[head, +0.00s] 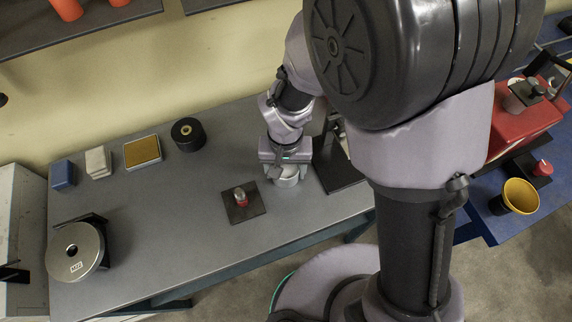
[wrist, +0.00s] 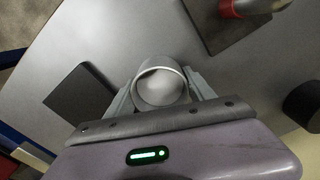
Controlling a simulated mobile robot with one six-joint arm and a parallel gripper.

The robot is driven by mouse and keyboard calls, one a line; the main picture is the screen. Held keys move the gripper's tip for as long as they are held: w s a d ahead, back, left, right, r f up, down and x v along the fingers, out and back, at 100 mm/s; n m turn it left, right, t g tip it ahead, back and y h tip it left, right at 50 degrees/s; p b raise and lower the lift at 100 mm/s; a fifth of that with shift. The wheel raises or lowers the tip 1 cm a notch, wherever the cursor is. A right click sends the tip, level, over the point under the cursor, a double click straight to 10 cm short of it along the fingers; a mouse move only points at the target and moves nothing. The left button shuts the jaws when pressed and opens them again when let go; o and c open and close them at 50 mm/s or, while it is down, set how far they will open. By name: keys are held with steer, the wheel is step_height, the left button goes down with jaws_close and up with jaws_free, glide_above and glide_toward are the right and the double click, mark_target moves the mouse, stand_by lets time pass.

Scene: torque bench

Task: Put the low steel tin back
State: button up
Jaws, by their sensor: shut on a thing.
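The low steel tin (head: 287,178) is a short, round, open-topped metal cup at the right part of the grey bench. My gripper (head: 286,172) is shut on it, with a finger on each side. In the wrist view the tin (wrist: 161,84) sits between the two fingers of my gripper (wrist: 162,92), and its inside looks empty. I cannot tell whether its base touches the bench or hangs just above it.
A dark square plate (head: 243,202) with a red-and-steel piece (head: 240,197) stands just left of the tin. A black plate (head: 338,172) lies to the right. The bench middle is clear.

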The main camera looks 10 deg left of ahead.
steer(key=shift+r, duration=0.1)
steer(key=o, duration=1.7)
steer(key=shift+c, duration=0.2)
